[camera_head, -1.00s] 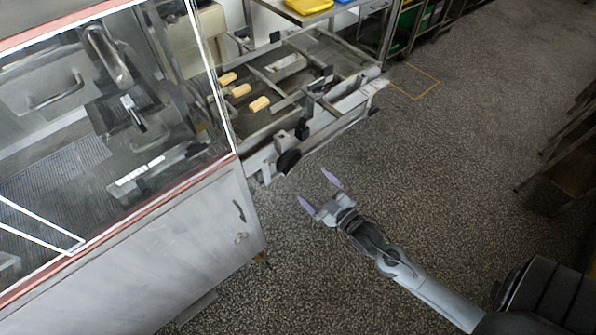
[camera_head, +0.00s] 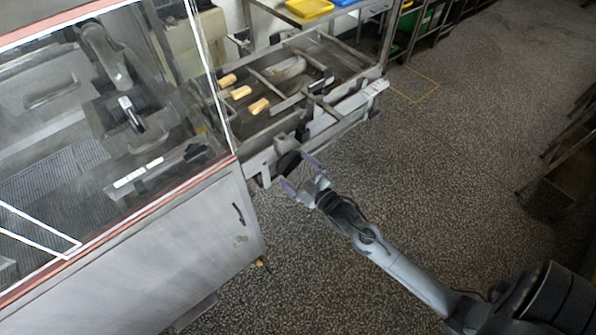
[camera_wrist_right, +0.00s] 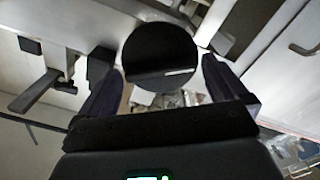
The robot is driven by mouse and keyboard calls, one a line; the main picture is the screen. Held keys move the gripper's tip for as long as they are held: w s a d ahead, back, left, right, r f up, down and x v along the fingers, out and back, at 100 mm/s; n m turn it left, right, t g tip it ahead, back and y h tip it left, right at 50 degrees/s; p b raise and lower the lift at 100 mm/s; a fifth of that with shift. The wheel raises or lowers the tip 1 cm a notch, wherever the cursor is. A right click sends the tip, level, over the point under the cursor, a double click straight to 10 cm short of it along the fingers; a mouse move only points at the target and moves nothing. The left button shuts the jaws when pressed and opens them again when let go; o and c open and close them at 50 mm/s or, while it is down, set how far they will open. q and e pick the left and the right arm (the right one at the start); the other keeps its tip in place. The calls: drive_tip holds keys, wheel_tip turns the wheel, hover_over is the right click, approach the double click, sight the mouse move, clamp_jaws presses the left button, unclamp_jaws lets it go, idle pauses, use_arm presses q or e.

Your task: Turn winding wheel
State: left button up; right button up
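The winding wheel (camera_head: 288,163) is a black round disc on the near side of the metal conveyor frame. In the right wrist view the wheel (camera_wrist_right: 160,50) fills the upper middle, with its flat face towards the camera. My right gripper (camera_head: 300,174) is open, its two purple-tipped fingers pointing at the wheel. In the right wrist view the dark fingers (camera_wrist_right: 161,68) stand to the left and right of the wheel with gaps. I cannot tell whether they reach around its rim. The left gripper is not in view.
The conveyor frame (camera_head: 345,122) carries several yellow bars (camera_head: 241,92). The glass-fronted enrober cabinet (camera_head: 150,255) stands close on the left. In the right wrist view a dark lever-like part (camera_wrist_right: 35,92) sits left of the wheel. The speckled floor (camera_head: 470,170) on the right is open.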

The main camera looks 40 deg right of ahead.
drive_tip(key=c, duration=0.8)
drive_tip(key=m+p, duration=0.1)
drive_tip(key=p, duration=0.1)
drive_tip(key=m+p, duration=0.1)
drive_tip(key=p, duration=0.1)
drive_tip(key=shift+r+m, duration=0.25)
drive_tip(key=shift+m, duration=0.05)
drive_tip(key=shift+f+m, duration=0.3)
drive_tip(key=shift+m, duration=0.2)
drive_tip(key=o, duration=0.9)
drive_tip(key=shift+c, duration=0.2)
drive_tip(key=s+p, duration=0.1)
drive_tip(key=s, duration=0.9)
drive_tip(key=shift+s, duration=0.4)
